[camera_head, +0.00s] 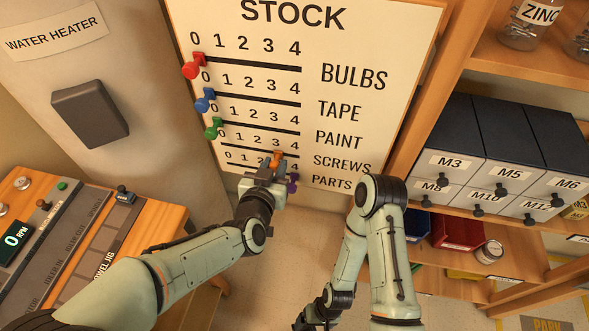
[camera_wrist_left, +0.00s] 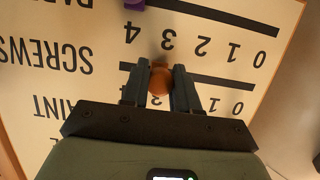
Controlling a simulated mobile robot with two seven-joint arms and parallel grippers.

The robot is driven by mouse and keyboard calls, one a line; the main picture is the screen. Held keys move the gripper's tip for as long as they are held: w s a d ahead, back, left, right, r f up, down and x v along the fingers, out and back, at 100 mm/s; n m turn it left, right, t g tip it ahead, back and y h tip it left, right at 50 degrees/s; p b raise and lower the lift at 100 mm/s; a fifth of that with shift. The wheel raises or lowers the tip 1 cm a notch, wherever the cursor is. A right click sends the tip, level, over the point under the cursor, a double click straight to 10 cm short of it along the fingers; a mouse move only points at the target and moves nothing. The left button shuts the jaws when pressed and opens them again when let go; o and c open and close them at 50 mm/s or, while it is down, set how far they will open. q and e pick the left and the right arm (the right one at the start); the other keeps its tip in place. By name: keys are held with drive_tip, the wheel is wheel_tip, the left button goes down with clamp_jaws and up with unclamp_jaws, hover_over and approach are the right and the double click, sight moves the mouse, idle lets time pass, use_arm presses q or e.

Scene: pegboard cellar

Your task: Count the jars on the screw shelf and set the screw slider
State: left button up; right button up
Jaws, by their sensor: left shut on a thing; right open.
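The orange screws slider (camera_head: 277,158) sits on the SCREWS row of the stock board (camera_head: 345,45). My left gripper (camera_head: 268,175) is shut on its knob; in the left wrist view the knob (camera_wrist_left: 160,80) shows between the fingers. It stands near the 3 side of the scale, but the fingers hide its own nearest numbers. A glass jar labelled ZINC (camera_head: 530,22) stands on the upper right shelf, with part of a second jar (camera_head: 580,45) at the picture's edge. The rest of that shelf is cut off. My right gripper (camera_head: 304,321) is low, empty and away from the board.
Red (camera_head: 194,67), blue (camera_head: 205,99) and green (camera_head: 213,128) sliders sit at the 0 ends of their rows; a purple one (camera_head: 292,182) is at the 4 end. Labelled drawers (camera_head: 500,150) fill the right shelf. A control bench (camera_head: 150,215) stands left.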

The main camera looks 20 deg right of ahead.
use_arm(q)
drive_tip(key=shift+s+d+p, duration=0.25)
drive_tip(key=shift+s+d, duration=0.3)
drive_tip(key=shift+d, duration=0.2)
drive_tip(key=shift+s+d+p, duration=0.2)
drive_tip(key=shift+s+d, duration=0.3)
drive_tip(key=shift+d, duration=0.2)
drive_tip(key=o, duration=1.6)
drive_tip(key=shift+c, duration=0.2)
drive_tip(key=shift+s+a, duration=0.25)
drive_tip(key=b, duration=0.1)
approach(293, 159)
drive_tip(key=shift+s+a+f, duration=0.3)
drive_tip(key=shift+s+a, duration=0.15)
drive_tip(key=shift+s, duration=0.2)
drive_tip(key=shift+s+a+f, duration=0.25)
drive_tip(key=shift+s+a, duration=0.2)
drive_tip(key=shift+s, duration=0.15)
drive_tip(key=shift+s+a+f, duration=0.3)
drive_tip(key=shift+s+a, duration=0.15)
drive_tip(key=shift+s, duration=0.2)
